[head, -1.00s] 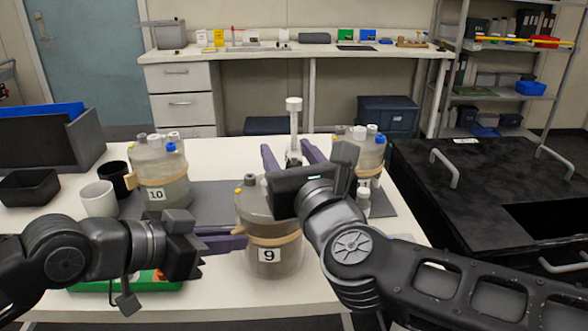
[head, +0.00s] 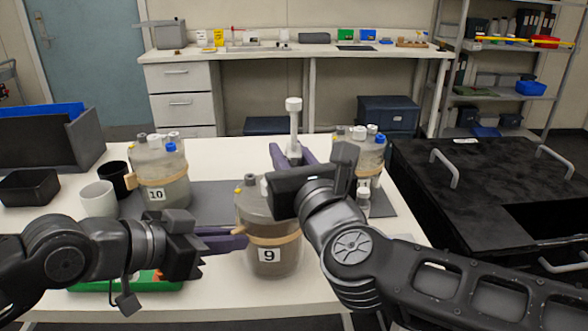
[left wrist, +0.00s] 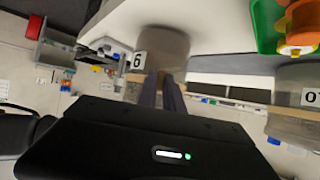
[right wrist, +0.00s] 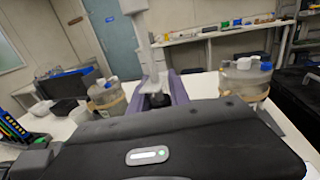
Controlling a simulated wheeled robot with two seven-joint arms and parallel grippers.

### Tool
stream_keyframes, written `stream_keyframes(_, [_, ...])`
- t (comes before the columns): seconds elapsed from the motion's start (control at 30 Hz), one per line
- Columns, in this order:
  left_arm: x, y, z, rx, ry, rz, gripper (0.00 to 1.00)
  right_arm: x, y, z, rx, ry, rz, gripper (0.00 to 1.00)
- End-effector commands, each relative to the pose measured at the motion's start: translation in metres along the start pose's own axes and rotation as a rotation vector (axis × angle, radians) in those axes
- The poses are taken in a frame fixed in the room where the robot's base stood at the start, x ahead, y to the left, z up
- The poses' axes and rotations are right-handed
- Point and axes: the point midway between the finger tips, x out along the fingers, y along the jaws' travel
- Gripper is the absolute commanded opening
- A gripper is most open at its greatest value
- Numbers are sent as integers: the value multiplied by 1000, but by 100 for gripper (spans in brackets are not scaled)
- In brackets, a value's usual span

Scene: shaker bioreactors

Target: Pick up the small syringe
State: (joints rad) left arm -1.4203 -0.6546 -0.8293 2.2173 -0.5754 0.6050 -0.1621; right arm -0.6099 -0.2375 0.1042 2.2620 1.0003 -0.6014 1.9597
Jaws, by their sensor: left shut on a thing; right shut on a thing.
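The small white syringe (head: 294,125) stands upright behind bottle 9 in the head view. My right gripper (head: 292,154) is shut on it, with the purple fingers at its lower part. In the right wrist view the syringe (right wrist: 143,35) rises between the fingers (right wrist: 158,80). Its lower end is hidden in the head view. Bottle 9 (head: 283,240) is a clear vessel with brownish liquid and a tan band. My left gripper (head: 243,236) is shut on the tan band's projecting part at the bottle's left side; it also shows in the left wrist view (left wrist: 160,80).
Bottle 10 (head: 165,178) stands at the left, another bottle (head: 368,153) at the back right, with a small vial (head: 363,202) before it. A white cup (head: 98,199), black cup (head: 113,177) and green tray (head: 165,287) are at the left. A black bench (head: 470,210) lies right.

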Motion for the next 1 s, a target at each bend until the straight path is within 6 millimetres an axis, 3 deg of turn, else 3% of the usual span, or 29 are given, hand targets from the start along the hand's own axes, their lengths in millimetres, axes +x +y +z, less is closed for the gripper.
stream_keyframes(0.43, [0,0,1,0,-2,0,0,0,0,7,1,-1,0,0])
stream_keyframes(1.0, [0,0,1,0,-2,0,0,0,0,96,2,-1,0,0])
